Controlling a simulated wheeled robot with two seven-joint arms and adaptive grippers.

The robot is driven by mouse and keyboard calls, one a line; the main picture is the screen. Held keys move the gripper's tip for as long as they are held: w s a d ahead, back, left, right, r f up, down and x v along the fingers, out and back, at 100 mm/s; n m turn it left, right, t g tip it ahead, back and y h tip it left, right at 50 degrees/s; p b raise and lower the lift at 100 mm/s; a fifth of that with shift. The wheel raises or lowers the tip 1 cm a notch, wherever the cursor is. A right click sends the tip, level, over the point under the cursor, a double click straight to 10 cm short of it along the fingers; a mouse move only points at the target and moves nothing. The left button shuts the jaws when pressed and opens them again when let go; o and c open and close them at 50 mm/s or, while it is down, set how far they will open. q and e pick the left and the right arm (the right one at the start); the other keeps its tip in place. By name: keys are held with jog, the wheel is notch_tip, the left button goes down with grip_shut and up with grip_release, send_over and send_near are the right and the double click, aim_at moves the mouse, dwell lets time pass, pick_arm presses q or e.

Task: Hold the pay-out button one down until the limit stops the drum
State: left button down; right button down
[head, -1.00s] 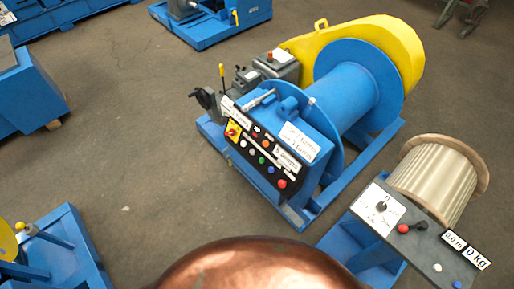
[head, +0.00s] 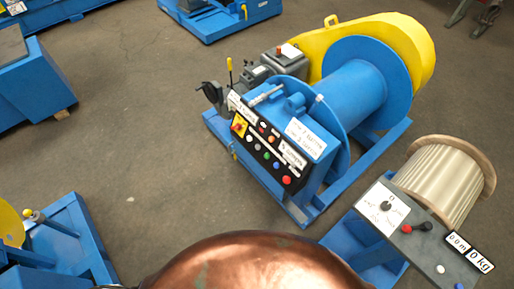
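The control panel (head: 265,154) is a black face on the front of the blue winch. It carries several coloured buttons, among them a green button (head: 267,155), a blue button (head: 276,166) and a red button (head: 287,180), with a yellow and red switch (head: 238,125) at its left end. The labels are too small to read, so I cannot tell which button is pay-out. The blue drum (head: 350,96) behind the panel looks bare. Neither of my grippers is in view.
A wooden reel (head: 452,180) of pale line stands at the right behind a grey console (head: 436,243) with a red-knobbed lever and a display reading 0 kg. A rounded copper-coloured surface (head: 260,262) fills the bottom middle. Blue machines stand left and back. Grey floor lies open left of the winch.

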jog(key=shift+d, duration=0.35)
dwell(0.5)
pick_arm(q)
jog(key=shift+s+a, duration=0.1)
